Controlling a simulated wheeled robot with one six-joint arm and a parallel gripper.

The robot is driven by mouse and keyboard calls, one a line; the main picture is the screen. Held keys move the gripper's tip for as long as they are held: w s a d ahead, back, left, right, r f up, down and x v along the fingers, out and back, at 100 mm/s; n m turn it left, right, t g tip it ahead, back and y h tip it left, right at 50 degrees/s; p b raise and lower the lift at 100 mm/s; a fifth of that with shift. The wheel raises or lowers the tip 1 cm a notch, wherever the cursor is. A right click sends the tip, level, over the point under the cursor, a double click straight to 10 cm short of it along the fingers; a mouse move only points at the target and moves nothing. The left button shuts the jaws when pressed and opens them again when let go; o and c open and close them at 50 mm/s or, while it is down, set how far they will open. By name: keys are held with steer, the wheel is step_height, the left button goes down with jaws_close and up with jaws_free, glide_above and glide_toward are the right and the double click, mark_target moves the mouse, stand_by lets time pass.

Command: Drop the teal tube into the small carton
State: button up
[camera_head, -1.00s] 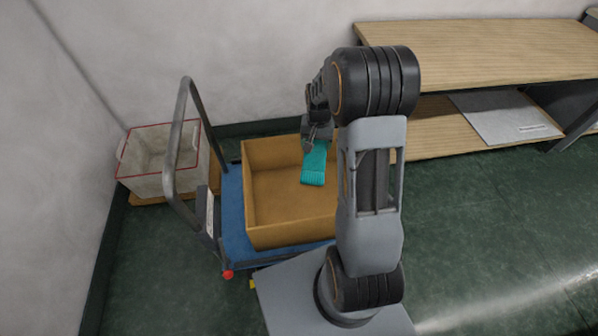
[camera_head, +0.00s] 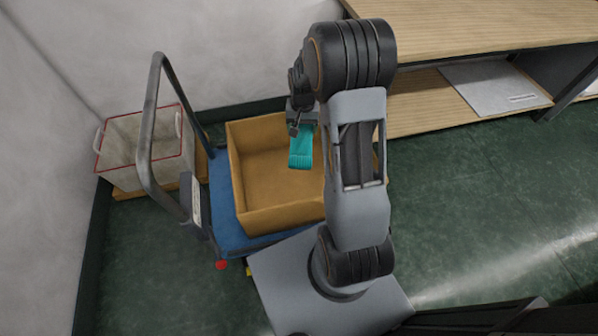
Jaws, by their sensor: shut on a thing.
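My gripper (camera_head: 301,128) is shut on the teal tube (camera_head: 301,152), which hangs down from the fingers. The tube appears over the opening of the small carton (camera_head: 242,212), an open brown box. The carton stands on a blue platform trolley (camera_head: 222,212), and its inside looks empty where I can see it. My arm hides the carton's right side. I cannot tell how high the tube is above the carton's floor.
The trolley's grey push handle (camera_head: 152,110) rises left of the carton. A white bin with a red rim (camera_head: 125,172) stands further left by the wall. A wooden workbench (camera_head: 470,40) with a lower shelf is at the back right. The green floor at right is clear.

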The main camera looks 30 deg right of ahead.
steer(key=o, duration=0.9)
steer(key=shift+r, duration=0.15)
step_height(320, 180, up, 14)
steer(key=shift+f+p, duration=0.2)
steer(key=shift+p, duration=1.05)
